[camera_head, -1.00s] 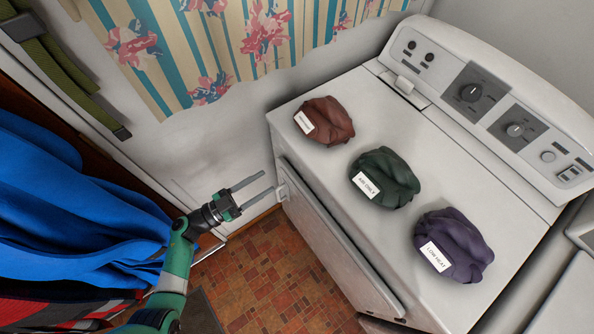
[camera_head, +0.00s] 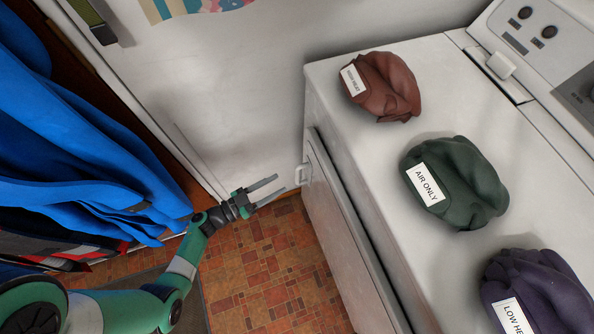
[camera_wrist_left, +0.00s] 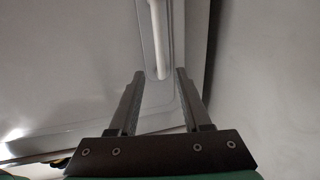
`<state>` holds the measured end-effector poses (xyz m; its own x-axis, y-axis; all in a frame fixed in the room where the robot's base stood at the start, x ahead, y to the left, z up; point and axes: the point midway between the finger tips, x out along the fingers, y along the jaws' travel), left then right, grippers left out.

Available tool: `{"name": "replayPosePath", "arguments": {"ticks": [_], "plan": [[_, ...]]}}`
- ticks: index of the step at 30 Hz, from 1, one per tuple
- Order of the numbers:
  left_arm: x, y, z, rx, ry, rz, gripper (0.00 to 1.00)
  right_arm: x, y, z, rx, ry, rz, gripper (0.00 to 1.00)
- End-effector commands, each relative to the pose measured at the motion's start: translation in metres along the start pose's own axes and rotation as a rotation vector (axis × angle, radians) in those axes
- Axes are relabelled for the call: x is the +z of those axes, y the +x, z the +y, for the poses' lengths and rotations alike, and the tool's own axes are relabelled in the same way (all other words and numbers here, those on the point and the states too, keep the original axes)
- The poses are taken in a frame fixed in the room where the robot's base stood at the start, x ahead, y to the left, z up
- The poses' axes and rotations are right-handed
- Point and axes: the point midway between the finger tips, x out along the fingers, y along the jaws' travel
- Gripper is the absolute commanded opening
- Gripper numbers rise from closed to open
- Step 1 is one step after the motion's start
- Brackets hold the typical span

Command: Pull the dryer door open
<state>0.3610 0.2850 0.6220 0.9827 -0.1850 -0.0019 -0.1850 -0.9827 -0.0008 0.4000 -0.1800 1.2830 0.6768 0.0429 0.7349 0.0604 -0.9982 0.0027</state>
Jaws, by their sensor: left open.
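The white dryer door (camera_head: 346,238) is on the dryer's front face and looks closed. Its small white handle (camera_head: 303,174) is near the door's upper far edge. My left gripper (camera_head: 276,184) is open and empty, with its fingertips just short of the handle in the head view. In the left wrist view, the handle (camera_wrist_left: 158,45) is a pale vertical bar in a recess, ahead of the two parted fingers (camera_wrist_left: 158,80) and roughly between them. Whether the fingertips touch it I cannot tell. My right gripper is not in view.
Labelled cloth bundles lie on the dryer top: brown (camera_head: 384,88), green (camera_head: 458,183) and purple (camera_head: 540,295). Blue cloth (camera_head: 80,170) hangs at the left. The brick-patterned floor (camera_head: 265,270) before the dryer is clear.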

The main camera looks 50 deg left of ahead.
Motion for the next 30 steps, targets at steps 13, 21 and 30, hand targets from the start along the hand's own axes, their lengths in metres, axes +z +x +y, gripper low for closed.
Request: {"name": "replayPosePath", "arguments": {"ticks": [13, 21, 30], "plan": [[0.001, 0.08, 0.0, 0.001, 0.001, 0.002, 0.48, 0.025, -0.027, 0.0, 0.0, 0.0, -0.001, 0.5], [0.0, 0.083, 0.0, -0.001, 0.001, 0.001, 0.48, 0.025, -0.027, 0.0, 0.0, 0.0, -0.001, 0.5], [0.0, 0.082, 0.0, -0.001, 0.001, 0.001, 0.0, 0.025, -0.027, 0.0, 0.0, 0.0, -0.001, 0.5]]}}
